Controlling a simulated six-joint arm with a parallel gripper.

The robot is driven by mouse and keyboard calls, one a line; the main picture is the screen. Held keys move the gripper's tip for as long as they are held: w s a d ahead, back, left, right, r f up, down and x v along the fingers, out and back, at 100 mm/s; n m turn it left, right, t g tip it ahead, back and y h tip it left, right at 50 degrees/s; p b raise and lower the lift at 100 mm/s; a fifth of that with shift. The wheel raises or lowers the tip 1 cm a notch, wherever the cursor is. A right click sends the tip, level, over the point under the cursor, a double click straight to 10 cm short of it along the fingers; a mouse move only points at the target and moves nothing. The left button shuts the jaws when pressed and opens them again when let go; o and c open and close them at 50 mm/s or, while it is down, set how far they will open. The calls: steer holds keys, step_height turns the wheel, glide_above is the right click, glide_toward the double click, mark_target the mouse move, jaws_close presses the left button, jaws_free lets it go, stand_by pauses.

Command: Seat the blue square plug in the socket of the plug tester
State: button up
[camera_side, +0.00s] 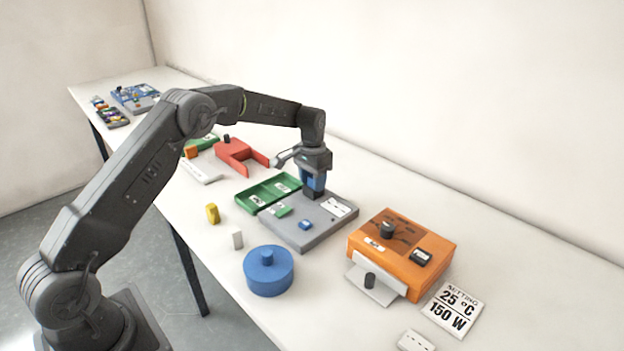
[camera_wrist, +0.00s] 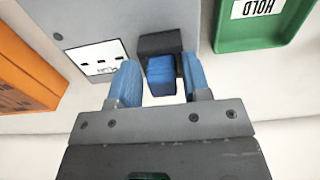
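The plug tester is a flat grey box (camera_side: 305,238) with a white label; its grey top also shows in the wrist view (camera_wrist: 75,15). Its black socket (camera_wrist: 160,42) is at the far corner, under my gripper. The blue square plug (camera_wrist: 160,78) stands at the socket, lined up with it; how deep it sits I cannot tell. My gripper (camera_side: 314,190) points down over the socket. In the wrist view, its two blue fingers (camera_wrist: 158,75) stand either side of the plug with narrow gaps, so it looks open. The fingers hide the plug in the side view.
A green tray (camera_side: 262,192) lies beside the tester. An orange box (camera_side: 437,250) with a knob stands at the right. A blue round lidded thing (camera_side: 268,275), a yellow block (camera_side: 212,213) and a white block (camera_side: 238,239) stand in front. A red fork-shaped piece (camera_side: 236,152) lies behind.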

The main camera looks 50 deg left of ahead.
mark_target(311, 177)
steer(key=shift+o, duration=0.6)
steer(key=shift+s+a+f, duration=0.1)
steer(key=shift+a+f, duration=0.05)
steer(key=shift+a, duration=0.05)
steer(key=shift+r, duration=0.4)
step_height(311, 177, up, 13)
